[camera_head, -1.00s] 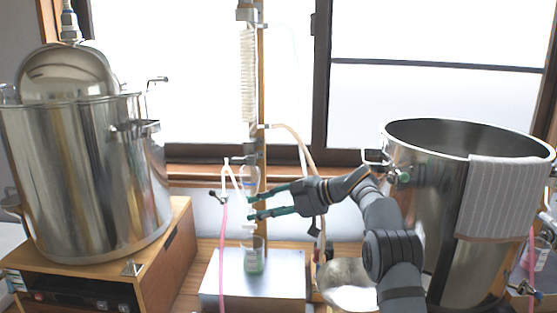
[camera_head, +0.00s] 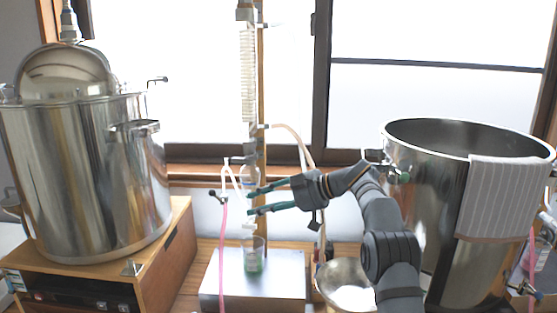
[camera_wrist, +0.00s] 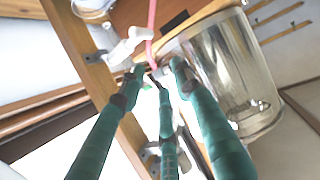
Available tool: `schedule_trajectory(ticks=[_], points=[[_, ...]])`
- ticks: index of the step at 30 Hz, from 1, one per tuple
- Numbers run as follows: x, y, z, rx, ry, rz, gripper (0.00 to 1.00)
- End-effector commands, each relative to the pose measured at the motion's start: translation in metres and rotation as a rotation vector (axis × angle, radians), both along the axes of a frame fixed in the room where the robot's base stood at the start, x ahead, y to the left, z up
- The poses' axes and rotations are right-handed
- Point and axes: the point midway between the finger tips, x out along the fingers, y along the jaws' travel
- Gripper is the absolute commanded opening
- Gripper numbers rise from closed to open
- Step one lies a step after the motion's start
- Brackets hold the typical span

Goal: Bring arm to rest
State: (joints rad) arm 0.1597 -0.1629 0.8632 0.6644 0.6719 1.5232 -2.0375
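My gripper (camera_head: 252,200) has green fingers. It points left, level with the glass tubing (camera_head: 249,176) below the condenser column, in the head view. Its fingers are spread apart and I see nothing held between them. In the wrist view the fingers of my gripper (camera_wrist: 156,76) reach toward a white fitting and a pink hose, with gaps between the tips. I cannot tell whether a fingertip touches the glass. My arm is bent and extends from the lower right.
A steel pot (camera_head: 85,175) stands on a wooden box at left. A large open pot (camera_head: 440,190) with a cloth (camera_head: 505,195) is right, close to my arm. A beaker (camera_head: 254,258) with green liquid stands on a metal block (camera_head: 290,275) below my gripper. A bowl (camera_head: 342,272) is beside it.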

Motion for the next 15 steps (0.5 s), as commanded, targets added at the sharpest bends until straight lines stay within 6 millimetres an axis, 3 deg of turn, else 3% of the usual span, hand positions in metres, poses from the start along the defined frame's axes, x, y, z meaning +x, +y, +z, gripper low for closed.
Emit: schedule_trajectory(ticks=[11, 12, 15], points=[[-0.001, -0.001, -0.074, 0.001, 0.003, -0.002, 0.33], [0.000, 0.001, -0.063, -0.010, -0.002, -0.001, 0.33], [0.001, 0.001, -0.060, -0.042, 0.001, -0.003, 0.33]])
